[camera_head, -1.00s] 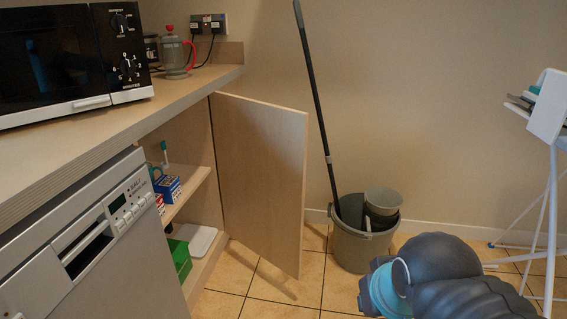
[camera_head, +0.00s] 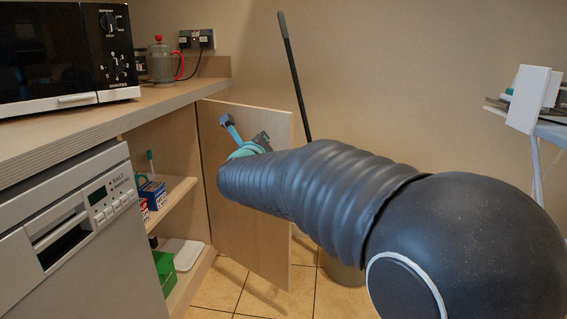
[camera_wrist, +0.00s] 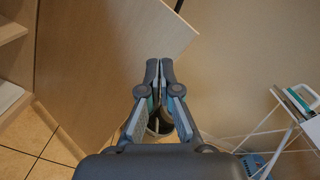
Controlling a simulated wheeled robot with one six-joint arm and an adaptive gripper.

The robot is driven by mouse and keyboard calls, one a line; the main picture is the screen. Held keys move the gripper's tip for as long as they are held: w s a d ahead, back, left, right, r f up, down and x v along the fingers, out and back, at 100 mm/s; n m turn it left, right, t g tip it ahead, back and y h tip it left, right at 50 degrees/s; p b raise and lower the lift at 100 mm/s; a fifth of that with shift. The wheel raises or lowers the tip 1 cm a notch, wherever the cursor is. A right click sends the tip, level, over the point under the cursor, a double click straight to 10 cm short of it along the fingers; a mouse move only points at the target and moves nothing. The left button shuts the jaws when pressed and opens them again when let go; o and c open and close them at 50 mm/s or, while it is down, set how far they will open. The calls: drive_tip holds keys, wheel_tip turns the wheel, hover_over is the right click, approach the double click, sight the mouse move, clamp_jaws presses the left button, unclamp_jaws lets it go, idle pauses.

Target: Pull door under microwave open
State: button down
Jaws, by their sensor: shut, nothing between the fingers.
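The pale wooden cabinet door (camera_head: 268,235) stands wide open, its inner face towards the open cabinet. The black and silver microwave (camera_head: 60,45) sits on the worktop above, to the left. My gripper (camera_head: 226,120) is in front of the door's upper inner face in the head view, with my arm covering the door's middle.
The cabinet shelf (camera_head: 172,197) holds small boxes; a green box (camera_head: 163,268) is below. A dishwasher (camera_head: 80,235) stands left of the cabinet. A mop handle (camera_head: 295,75) leans behind the door, and a white rack (camera_head: 530,100) stands at right.

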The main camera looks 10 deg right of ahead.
wheel_tip(320, 180, down, 9)
drive_tip(key=w+m+g+h+b, duration=0.2)
drive_tip(key=m+g+h, duration=0.35)
drive_tip(key=m, duration=0.75)
drive_tip(key=w+d+t+h+p, duration=0.1)
drive_tip(key=w+d, duration=0.8)
drive_tip(key=w, duration=0.1)
drive_tip(key=shift+d+r+h, duration=0.25)
drive_tip(key=shift+d+h, duration=0.1)
drive_tip(key=shift+d, duration=0.05)
drive_tip(key=shift+w, duration=0.1)
